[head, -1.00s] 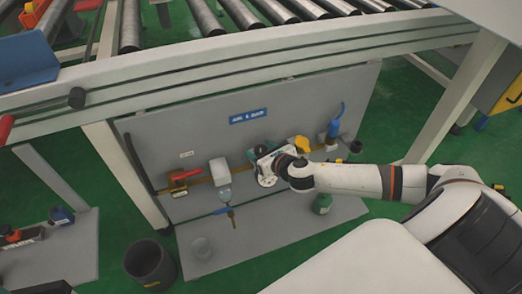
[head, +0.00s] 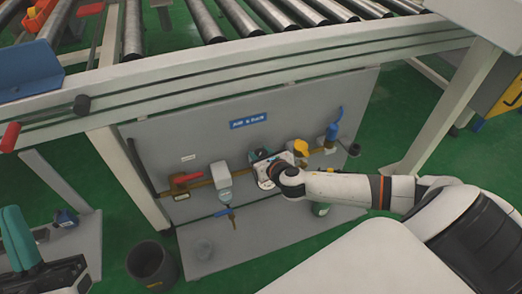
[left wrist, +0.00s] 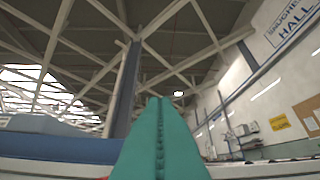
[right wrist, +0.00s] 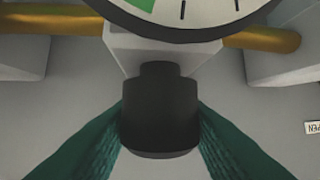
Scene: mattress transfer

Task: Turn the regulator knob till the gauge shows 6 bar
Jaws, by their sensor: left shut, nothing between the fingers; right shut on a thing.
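The black regulator knob (right wrist: 160,125) shows in the right wrist view, below the pale regulator body (right wrist: 162,45). My right gripper (right wrist: 163,112) is shut on it, with one teal finger on each side. The gauge (right wrist: 195,12) is cut off by the top edge of that view. Part of its white face, a green band and some black marks show, but no needle or reading. In the head view my right gripper (head: 262,158) is at the panel and hides the knob and gauge. My left gripper (head: 14,222) is shut and empty at the lower left, its closed fingers (left wrist: 158,125) pointing upward.
The grey panel (head: 175,140) under the roller conveyor carries a brass pipe, a red-handled valve (head: 186,178), a white filter unit (head: 220,175), a yellow-handled part (head: 300,147) and a blue part (head: 333,130). A dark bin (head: 150,262) stands on the green floor.

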